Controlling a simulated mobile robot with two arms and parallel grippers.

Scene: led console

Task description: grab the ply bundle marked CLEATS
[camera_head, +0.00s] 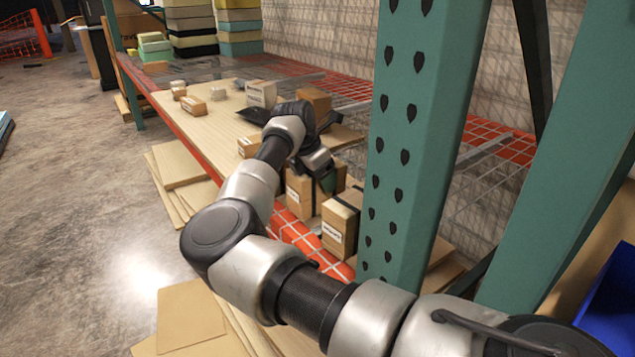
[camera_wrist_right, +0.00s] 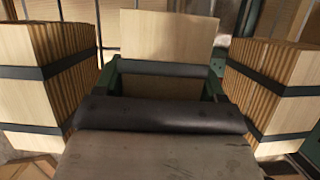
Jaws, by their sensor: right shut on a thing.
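Two strapped ply bundles with white labels stand on the shelf in the head view, one on the left (camera_head: 298,198) and one on the right (camera_head: 338,228). The labels are too small for me to read, so I cannot tell which says CLEATS. My right gripper (camera_head: 326,182) reaches down at these bundles and partly covers them. In the right wrist view its green fingers (camera_wrist_right: 160,82) are on either side of a pale ply piece (camera_wrist_right: 166,38), with strapped bundles to the left (camera_wrist_right: 40,75) and right (camera_wrist_right: 275,90). My left gripper is out of view.
A green rack post (camera_head: 425,120) stands just right of the bundles. Several small cartons (camera_head: 193,105) and a larger labelled box (camera_head: 261,93) sit further along the shelf. Ply sheets (camera_head: 190,315) lie on the floor below. Coloured stacks (camera_head: 240,25) stand at the back.

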